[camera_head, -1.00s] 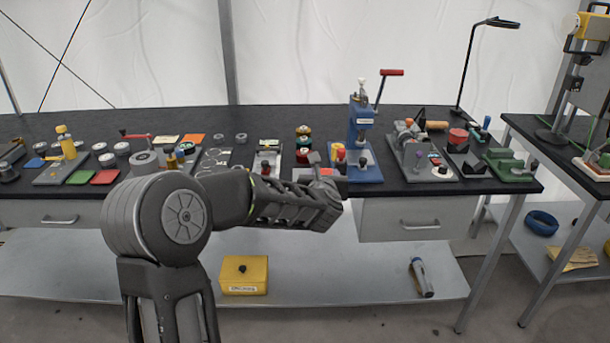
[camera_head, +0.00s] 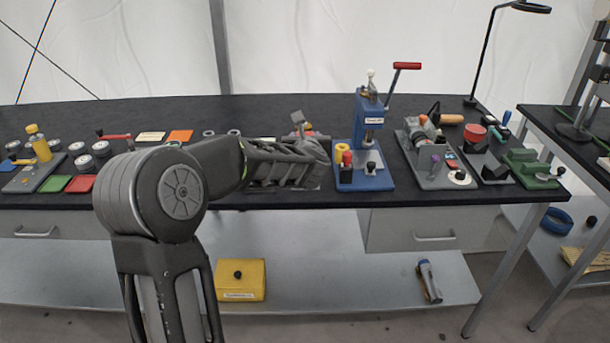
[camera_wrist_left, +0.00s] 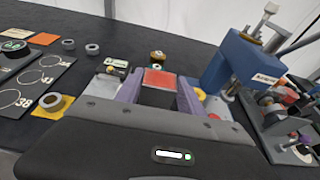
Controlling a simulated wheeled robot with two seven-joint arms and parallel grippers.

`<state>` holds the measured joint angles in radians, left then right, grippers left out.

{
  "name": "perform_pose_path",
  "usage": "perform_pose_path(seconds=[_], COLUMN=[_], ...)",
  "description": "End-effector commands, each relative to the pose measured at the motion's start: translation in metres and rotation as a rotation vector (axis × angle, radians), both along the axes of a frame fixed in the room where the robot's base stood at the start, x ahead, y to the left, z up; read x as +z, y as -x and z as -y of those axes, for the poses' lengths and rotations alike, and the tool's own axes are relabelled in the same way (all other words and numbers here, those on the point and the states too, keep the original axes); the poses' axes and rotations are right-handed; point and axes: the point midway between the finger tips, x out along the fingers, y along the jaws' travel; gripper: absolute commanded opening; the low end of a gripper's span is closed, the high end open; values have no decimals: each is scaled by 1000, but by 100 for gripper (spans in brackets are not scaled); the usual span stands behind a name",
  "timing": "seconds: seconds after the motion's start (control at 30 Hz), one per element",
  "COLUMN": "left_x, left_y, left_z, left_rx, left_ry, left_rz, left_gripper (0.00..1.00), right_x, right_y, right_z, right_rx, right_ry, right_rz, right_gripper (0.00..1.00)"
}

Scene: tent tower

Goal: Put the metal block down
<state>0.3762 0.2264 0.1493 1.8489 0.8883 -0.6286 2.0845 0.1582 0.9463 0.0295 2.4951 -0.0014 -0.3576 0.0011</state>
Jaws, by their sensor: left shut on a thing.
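The metal block (camera_wrist_left: 157,90) is a dark block with a red top face, held between the two purple fingers of my left gripper (camera_wrist_left: 160,92) in the left wrist view. In the head view my left gripper (camera_head: 302,130) is at the bench, just left of the blue press (camera_head: 366,140), and my own wrist hides most of what is below it. The block's underside is hidden, so I cannot tell whether it touches anything. My right gripper is in neither view.
The black bench top (camera_head: 270,112) is clear along its back. The blue press also stands close on the right in the left wrist view (camera_wrist_left: 240,58). A grey fixture (camera_head: 432,160) is further right. Metal rings (camera_wrist_left: 92,49) and a tool board (camera_wrist_left: 35,82) lie left of the gripper.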

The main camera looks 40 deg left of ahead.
Motion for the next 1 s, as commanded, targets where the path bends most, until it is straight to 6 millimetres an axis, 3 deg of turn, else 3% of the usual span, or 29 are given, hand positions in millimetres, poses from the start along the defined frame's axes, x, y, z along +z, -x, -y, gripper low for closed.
perform_pose_path(seconds=[0.27, 0.63, 1.0], left_x=[-3, -59, -64], left_y=[0, 0, 0], left_z=[0, 0, 0], left_rx=[0, 0, 1], left_ry=[-1, -1, -1], left_rz=[0, -1, 1], left_gripper=[0, 0, 0], right_x=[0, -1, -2], right_y=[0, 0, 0], right_z=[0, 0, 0], right_rx=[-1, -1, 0], right_ry=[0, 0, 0], right_rz=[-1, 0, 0], right_gripper=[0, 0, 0])
